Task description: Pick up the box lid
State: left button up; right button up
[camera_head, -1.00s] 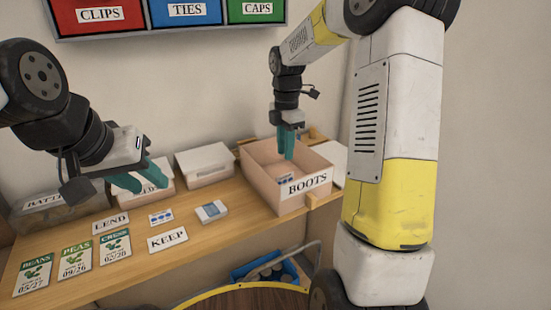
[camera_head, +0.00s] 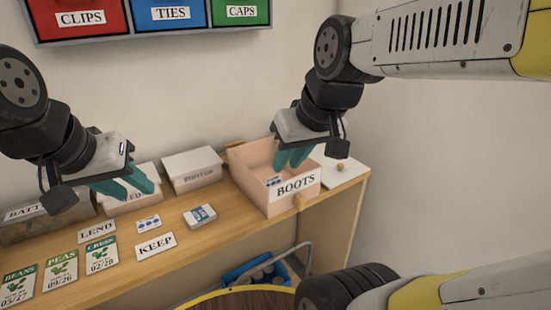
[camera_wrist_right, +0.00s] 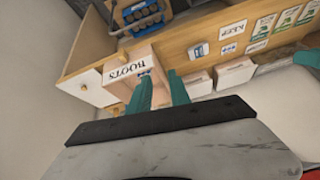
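The box lid (camera_head: 340,170) is a flat white panel with a small round wooden knob, lying on the shelf just right of the open pink BOOTS box (camera_head: 258,192). It also shows in the right wrist view (camera_wrist_right: 98,96), left of the box. My right gripper (camera_head: 289,159) is open and empty, with its teal fingers above the box's right part, left of the lid. In the right wrist view its fingers (camera_wrist_right: 161,90) are spread apart. My left gripper (camera_head: 124,188) looks open and empty, in front of a pale labelled box at the left.
A closed white box (camera_head: 192,172) stands left of the BOOTS box. Cards and a small packet (camera_head: 200,215) lie on the wooden shelf (camera_head: 185,245). A blue crate (camera_head: 255,270) is below. Coloured bins (camera_head: 170,12) hang on the wall.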

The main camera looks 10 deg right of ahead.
aim_at(335, 173)
jog(key=z, duration=1)
